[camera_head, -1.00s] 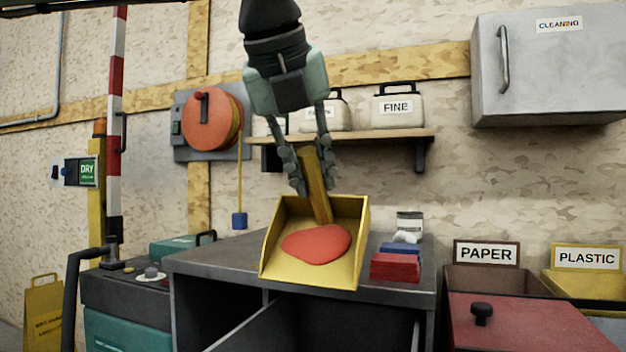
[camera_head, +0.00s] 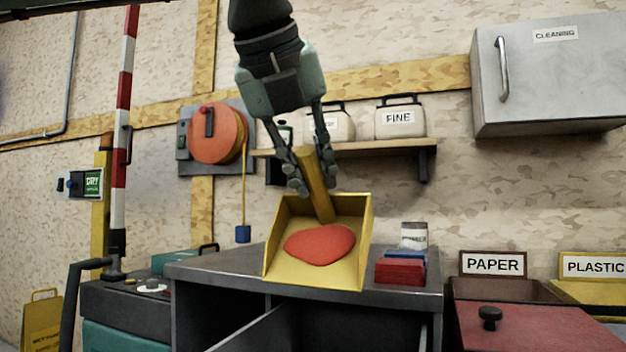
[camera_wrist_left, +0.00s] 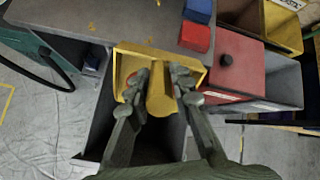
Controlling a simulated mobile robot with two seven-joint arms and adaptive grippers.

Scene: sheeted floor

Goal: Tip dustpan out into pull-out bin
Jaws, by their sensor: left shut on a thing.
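My left gripper (camera_head: 308,175) is shut on the handle of a yellow dustpan (camera_head: 350,262). The pan hangs with its open edge toward the camera and a red-orange patch (camera_head: 320,244) lies in it. In the left wrist view the gripper (camera_wrist_left: 160,98) holds the handle, and the dustpan (camera_wrist_left: 135,55) is over the front edge of a dark grey cabinet. The cabinet (camera_head: 235,262) shows an open dark space below its top, with a slanted grey panel (camera_head: 255,330) in front. The right gripper is not in view.
Red and blue blocks (camera_head: 400,271) and a small can (camera_head: 413,236) sit on the cabinet top. At right are a PAPER bin (camera_head: 505,290), a PLASTIC bin (camera_head: 595,293) and a red lid with a black knob (camera_head: 530,330). A shelf (camera_head: 385,147) is behind the gripper.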

